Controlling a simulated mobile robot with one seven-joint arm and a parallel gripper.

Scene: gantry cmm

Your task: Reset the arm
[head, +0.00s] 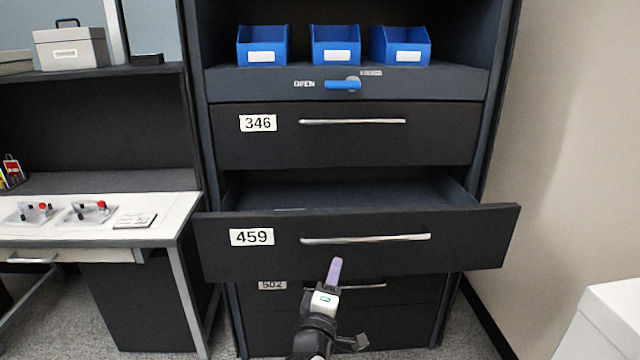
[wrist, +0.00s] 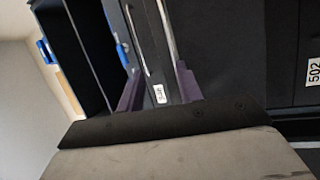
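My gripper (head: 335,263) is in front of the dark drawer cabinet, just below the handle (head: 365,239) of drawer 459 (head: 460,243), which is pulled out. In the head view its purple fingers overlap. In the wrist view my gripper (wrist: 157,75) has two purple fingers standing apart, with nothing visibly clamped between them. Drawer fronts and silver handles show beyond them. Whether a finger touches a handle cannot be told.
Drawer 346 (head: 350,152) above is shut. Drawer 502's label (head: 272,285) is partly hidden below. Blue bins (head: 335,46) stand on the shelf above a blue lever (head: 343,85). A workbench (head: 165,210) is left, a white box (head: 605,320) lower right.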

